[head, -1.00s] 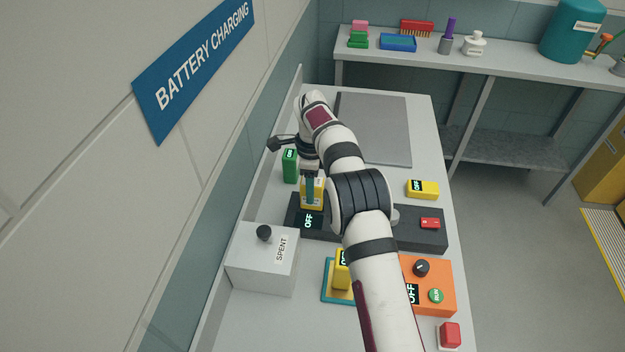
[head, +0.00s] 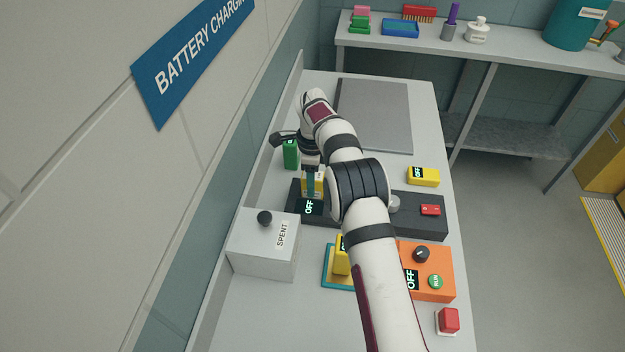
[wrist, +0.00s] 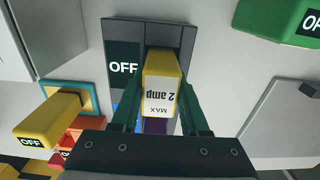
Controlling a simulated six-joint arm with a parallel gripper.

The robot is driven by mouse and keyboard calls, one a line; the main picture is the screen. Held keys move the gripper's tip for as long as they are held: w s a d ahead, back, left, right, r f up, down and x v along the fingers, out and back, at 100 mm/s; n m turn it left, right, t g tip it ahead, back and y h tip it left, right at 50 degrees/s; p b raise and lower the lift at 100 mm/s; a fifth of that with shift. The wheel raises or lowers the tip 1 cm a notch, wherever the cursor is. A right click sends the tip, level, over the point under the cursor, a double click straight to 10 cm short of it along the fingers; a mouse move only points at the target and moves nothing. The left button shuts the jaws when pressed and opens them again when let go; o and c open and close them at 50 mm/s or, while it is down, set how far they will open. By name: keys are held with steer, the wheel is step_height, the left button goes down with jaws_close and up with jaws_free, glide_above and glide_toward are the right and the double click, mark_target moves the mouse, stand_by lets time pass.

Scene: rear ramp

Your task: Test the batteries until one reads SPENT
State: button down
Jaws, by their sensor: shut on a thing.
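My gripper (wrist: 158,100) is shut on a yellow battery (wrist: 161,69) with a white label reading "MAX 2 amp". It holds the battery upright at the left part of the dark tester (head: 417,226), beside a display reading OFF (head: 309,207). I cannot tell whether the battery is fully seated. A green battery (head: 290,155) stands behind, partly hidden by my wrist. Another yellow battery (head: 424,177), showing OFF, lies at the back right. A third yellow battery (head: 341,258) stands on a teal tray (head: 327,280), partly hidden by my arm.
A grey box (head: 262,250) marked SPENT, with a dark knob, stands left of the tray. An orange box (head: 435,287) with a knob, green button and OFF display stands at right. A red button (head: 449,320) is near the front. A grey mat (head: 375,115) lies empty at the back.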

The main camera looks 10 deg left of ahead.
steer(key=shift+f, duration=0.1)
steer(key=shift+c, duration=1.6)
jaws_free()
step_height(320, 180, up, 12)
steer(key=shift+r, duration=0.1)
steer(key=s+d+r+n, duration=0.6)
steer(key=s+d+r, duration=0.5)
steer(key=s, duration=0.4)
steer(key=s+d+f+n, duration=0.1)
steer(key=s+f+n, duration=0.1)
steer(key=s, duration=0.6)
steer(key=s+d+f+n+y, duration=0.1)
steer(key=s+d+f+n, duration=0.1)
steer(key=s, duration=0.6)
steer(key=s+d+f+n, duration=0.1)
steer(key=s+f+n, duration=0.1)
steer(key=s, duration=0.6)
steer(key=shift+s+d+f+y, duration=0.3)
steer(key=shift+s+f+y, duration=0.05)
steer(key=shift+y, duration=0.05)
